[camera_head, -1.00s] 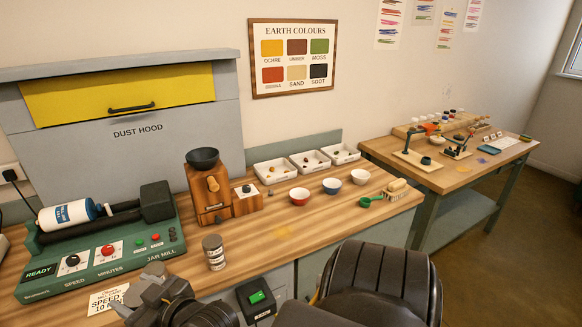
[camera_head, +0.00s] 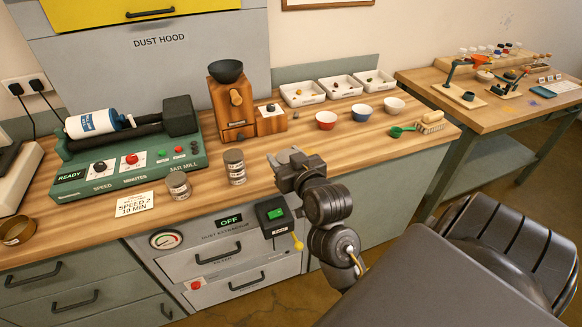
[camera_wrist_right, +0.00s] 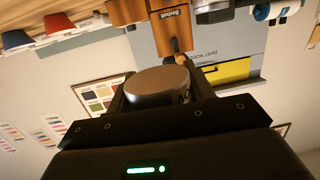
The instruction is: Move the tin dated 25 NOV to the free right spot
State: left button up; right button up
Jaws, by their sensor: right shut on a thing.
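My right gripper (camera_head: 288,160) is over the bench to the right of two standing tins. In the right wrist view it is shut on a grey metal tin (camera_wrist_right: 160,86), seen end-on between the fingers. Its date cannot be read; only a sliver of dark lettering shows. One standing tin (camera_head: 178,186) is beside the speed card, and another tin (camera_head: 235,167) stands to its right. Their labels are too small to read. The wooden bench top (camera_head: 330,148) is bare to the right of my gripper; no marked spot can be made out. My left gripper is out of view.
A green jar mill (camera_head: 130,160) is at the left, with a card (camera_head: 134,204) in front. A wooden grinder (camera_head: 232,108) stands behind the tins.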

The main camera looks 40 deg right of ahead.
jog(key=shift+m+h, duration=0.5)
jog(key=w+d+f, duration=0.6)
jog(key=w, duration=0.1)
jog(key=w+d+f, duration=0.3)
jog(key=w, duration=0.1)
jog(key=shift+d, duration=0.35)
jog(key=shift+w+d+f, duration=0.25)
jog(key=shift+w+f, duration=0.15)
jog(key=shift+f, duration=0.3)
notch_tip(320, 180, down, 2)
jog(key=shift+f+p, duration=0.15)
jog(key=shift+p, duration=0.35)
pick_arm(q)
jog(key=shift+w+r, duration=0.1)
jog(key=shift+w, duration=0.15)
pick_arm(e)
jog(key=shift+f, duration=0.45)
jog(key=o, duration=1)
jog(key=shift+f, duration=0.15)
